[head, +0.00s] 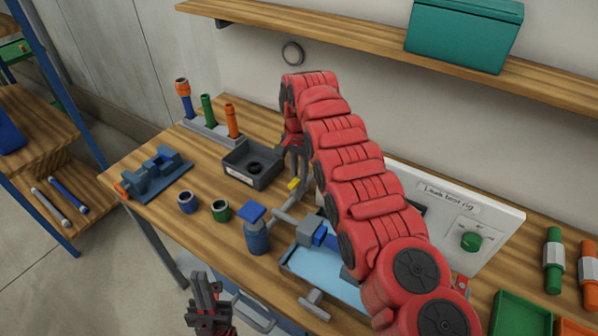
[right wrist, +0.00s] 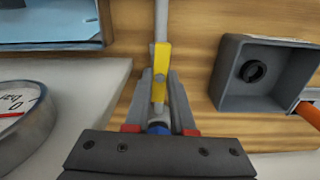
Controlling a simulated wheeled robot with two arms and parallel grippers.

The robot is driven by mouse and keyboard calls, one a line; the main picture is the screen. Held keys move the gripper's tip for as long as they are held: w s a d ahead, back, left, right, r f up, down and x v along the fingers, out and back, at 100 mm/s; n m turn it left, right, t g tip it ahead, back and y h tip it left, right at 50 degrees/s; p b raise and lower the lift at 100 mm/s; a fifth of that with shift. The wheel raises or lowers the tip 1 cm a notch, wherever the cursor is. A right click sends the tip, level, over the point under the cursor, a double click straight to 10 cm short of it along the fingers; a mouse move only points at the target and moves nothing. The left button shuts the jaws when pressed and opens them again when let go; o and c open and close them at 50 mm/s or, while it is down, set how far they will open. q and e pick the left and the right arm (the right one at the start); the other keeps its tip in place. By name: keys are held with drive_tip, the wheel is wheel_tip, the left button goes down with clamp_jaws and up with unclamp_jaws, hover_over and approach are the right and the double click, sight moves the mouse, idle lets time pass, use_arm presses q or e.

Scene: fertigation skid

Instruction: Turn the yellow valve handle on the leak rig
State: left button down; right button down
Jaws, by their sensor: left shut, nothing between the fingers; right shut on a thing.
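The yellow valve handle (head: 294,184) shows at the back of the leak rig's grey pipe (head: 297,222), partly covered by my right gripper. It also shows in the right wrist view (right wrist: 161,62), lying in line with the grey pipe. My right gripper (head: 295,170) reaches down from above and is shut on the yellow handle, with one finger on each side of it. The rig's white panel (head: 490,215) carries a label and a green knob. My left gripper (head: 206,290) is shut and empty, low in front of the bench.
A dark grey box (head: 252,165) stands just left of the handle. A blue bottle-like part (head: 257,235) stands in front. A round gauge (right wrist: 25,115) lies close to the right gripper. My right arm hides part of the rig and blue tray (head: 335,284).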

drive_tip(key=shift+n, duration=0.4)
drive_tip(key=c, duration=0.8)
unclamp_jaws()
drive_tip(key=shift+o, duration=0.2)
drive_tip(key=shift+r, duration=0.1)
wheel_tip(320, 180, up, 17)
drive_tip(key=p, duration=1.5)
